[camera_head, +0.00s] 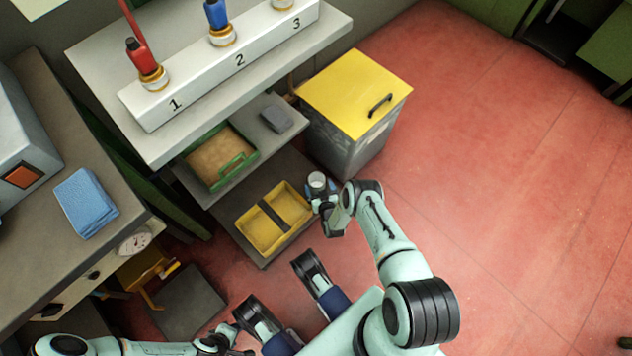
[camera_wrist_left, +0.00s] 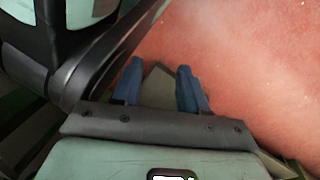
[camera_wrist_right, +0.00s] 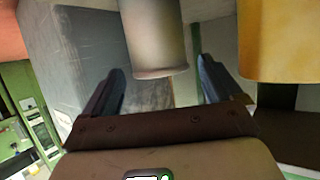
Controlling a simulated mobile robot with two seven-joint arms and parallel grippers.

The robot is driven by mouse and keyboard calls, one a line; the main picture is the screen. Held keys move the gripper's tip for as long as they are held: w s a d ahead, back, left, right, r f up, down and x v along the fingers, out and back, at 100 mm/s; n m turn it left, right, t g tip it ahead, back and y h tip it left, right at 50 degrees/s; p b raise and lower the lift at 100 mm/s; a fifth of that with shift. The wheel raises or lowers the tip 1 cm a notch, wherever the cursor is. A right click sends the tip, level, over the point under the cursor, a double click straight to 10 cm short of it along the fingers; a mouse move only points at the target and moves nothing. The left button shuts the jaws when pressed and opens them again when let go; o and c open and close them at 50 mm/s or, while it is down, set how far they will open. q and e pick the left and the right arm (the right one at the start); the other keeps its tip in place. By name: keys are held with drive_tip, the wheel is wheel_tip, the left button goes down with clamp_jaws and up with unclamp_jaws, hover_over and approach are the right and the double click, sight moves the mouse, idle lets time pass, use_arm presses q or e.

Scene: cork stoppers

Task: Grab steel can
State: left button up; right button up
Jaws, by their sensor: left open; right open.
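The steel can (camera_head: 317,179) is a small pale metal cylinder at the right end of the low shelf in the head view. In the right wrist view the can (camera_wrist_right: 155,35) fills the space ahead of the fingers, its end rim level with the fingertips. My right gripper (camera_head: 322,192) is open around or just short of the can, one finger on each side; it also shows in the right wrist view (camera_wrist_right: 160,72). I cannot tell whether a finger touches it. My left gripper (camera_wrist_left: 158,75) is open and empty, over the floor.
A yellow two-part tray (camera_head: 262,235) stands on the low shelf, left of the can. A grey bin with a yellow lid (camera_head: 350,92) stands just behind the can. A green-edged box (camera_head: 218,158) sits on the shelf above.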

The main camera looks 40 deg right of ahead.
sight(315, 175)
drive_tip(key=b+x, duration=0.2)
drive_tip(key=x, duration=0.2)
drive_tip(key=shift+w+d+b, duration=0.15)
drive_tip(key=shift+w+b, duration=0.1)
drive_tip(key=shift+b, duration=0.1)
drive_tip(key=shift+w+d+f, duration=0.15)
drive_tip(key=shift+w, duration=0.2)
use_arm(q)
drive_tip(key=s+f+g, duration=0.2)
drive_tip(key=s+f, duration=0.1)
drive_tip(key=s, duration=0.3)
drive_tip(key=shift+a+f, duration=0.15)
drive_tip(key=shift+a, duration=0.15)
use_arm(e)
drive_tip(key=c, duration=1)
